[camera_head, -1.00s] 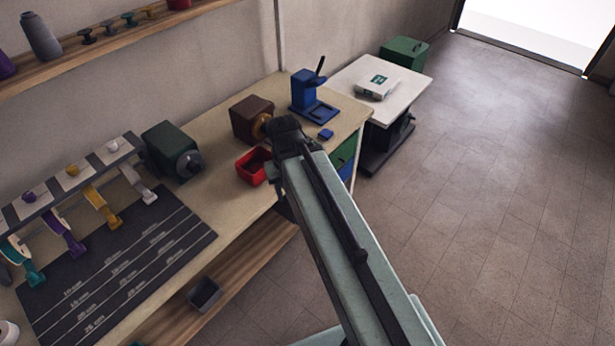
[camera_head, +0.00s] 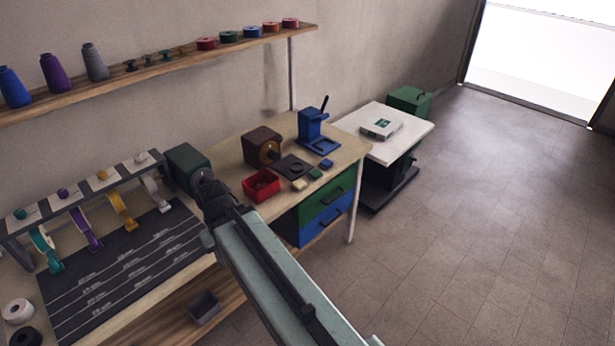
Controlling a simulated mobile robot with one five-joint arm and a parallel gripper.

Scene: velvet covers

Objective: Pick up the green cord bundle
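A small dark green item (camera_head: 315,173) lies on the workbench between a beige item and a blue item, in front of the blue press. It may be the green cord bundle, but it is too small to tell. My gripper (camera_head: 214,200) is the dark end of my arm, over the bench in front of the dark green machine. It is left of the green item and clearly apart from it. Its fingers are dark and blend together, so I cannot see whether they are open or what lies between them.
A red bin (camera_head: 262,187) stands right of my gripper. A dark plate (camera_head: 293,167), a brown machine (camera_head: 263,146) and the blue press (camera_head: 317,133) stand behind. A wall shelf (camera_head: 150,72) holds several spools. The floor at right is clear.

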